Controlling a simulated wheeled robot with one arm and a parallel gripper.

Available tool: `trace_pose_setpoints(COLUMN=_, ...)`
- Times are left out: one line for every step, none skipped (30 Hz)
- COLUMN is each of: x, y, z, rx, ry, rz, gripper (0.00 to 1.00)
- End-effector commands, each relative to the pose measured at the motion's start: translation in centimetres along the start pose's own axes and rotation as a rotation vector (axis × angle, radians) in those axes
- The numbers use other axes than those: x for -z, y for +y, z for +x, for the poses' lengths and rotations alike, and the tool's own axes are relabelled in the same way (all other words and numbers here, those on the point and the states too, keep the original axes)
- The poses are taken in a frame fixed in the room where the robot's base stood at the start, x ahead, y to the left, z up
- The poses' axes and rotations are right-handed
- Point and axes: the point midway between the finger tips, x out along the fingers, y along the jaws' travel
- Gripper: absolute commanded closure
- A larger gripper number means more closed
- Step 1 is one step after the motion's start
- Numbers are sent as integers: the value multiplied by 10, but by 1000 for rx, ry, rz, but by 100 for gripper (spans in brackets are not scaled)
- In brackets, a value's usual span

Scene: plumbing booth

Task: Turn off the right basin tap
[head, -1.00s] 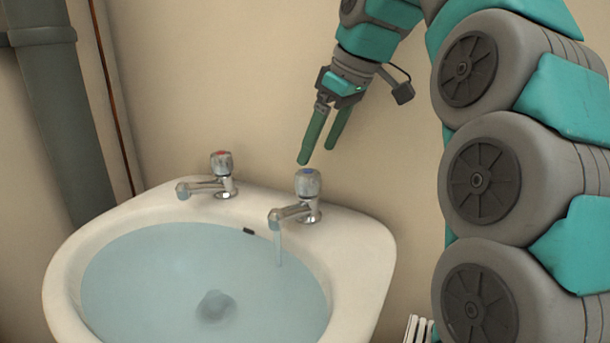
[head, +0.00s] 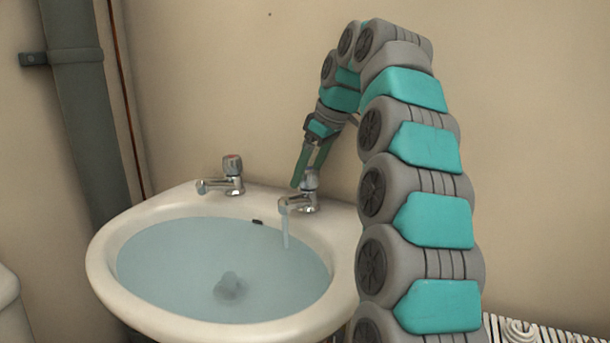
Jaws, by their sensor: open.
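The right basin tap (head: 299,203) is chrome, and a stream of water (head: 285,235) runs from its spout into the basin. Its knob (head: 310,180) is partly hidden by my gripper. My gripper (head: 304,178) is open, with green fingers pointing down at the knob. One finger shows on the knob's left side; the other overlaps its top. I cannot tell whether either touches it. The left tap (head: 232,180) has a reddish mark on its knob, and no water shows at its spout.
The white basin (head: 118,262) is filled with water, with a round grey shape (head: 229,287) in it. A grey pipe (head: 85,110) runs up the wall at left. A white ribbed object (head: 520,330) is at lower right. The wall is close behind the taps.

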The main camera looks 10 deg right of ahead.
Motion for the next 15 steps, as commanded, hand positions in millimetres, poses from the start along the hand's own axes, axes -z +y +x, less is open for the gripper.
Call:
trace_pose_setpoints(x=0, y=2, z=2, rx=1, ry=-1, rz=0, gripper=10)
trace_pose_setpoints(x=0, y=2, z=3, rx=1, ry=-1, rz=0, gripper=10)
trace_pose_setpoints(x=0, y=3, z=3, rx=1, ry=-1, rz=0, gripper=10)
trace_pose_setpoints(x=0, y=3, z=3, rx=1, ry=-1, rz=0, gripper=10)
trace_pose_setpoints(x=0, y=4, z=4, rx=1, ry=-1, rz=0, gripper=10)
trace_pose_setpoints(x=1, y=4, z=4, rx=1, ry=0, rz=0, gripper=10)
trace_pose_setpoints(x=1, y=4, z=3, rx=0, ry=0, rz=0, gripper=10)
trace_pose_setpoints(x=1, y=4, z=3, rx=0, ry=0, rz=0, gripper=10)
trace_pose_setpoints(x=1, y=4, z=3, rx=0, ry=0, rz=0, gripper=10)
trace_pose_setpoints(x=0, y=4, z=3, rx=0, ry=0, rz=0, gripper=10)
trace_pose_setpoints(x=0, y=4, z=3, rx=0, ry=0, rz=0, gripper=10)
trace_pose_setpoints(x=0, y=4, z=3, rx=0, ry=0, rz=0, gripper=14)
trace_pose_setpoints(x=0, y=4, z=3, rx=0, ry=0, rz=0, gripper=17)
trace_pose_setpoints(x=1, y=3, z=3, rx=0, ry=0, rz=0, gripper=21)
trace_pose_setpoints(x=0, y=3, z=3, rx=0, ry=0, rz=0, gripper=25)
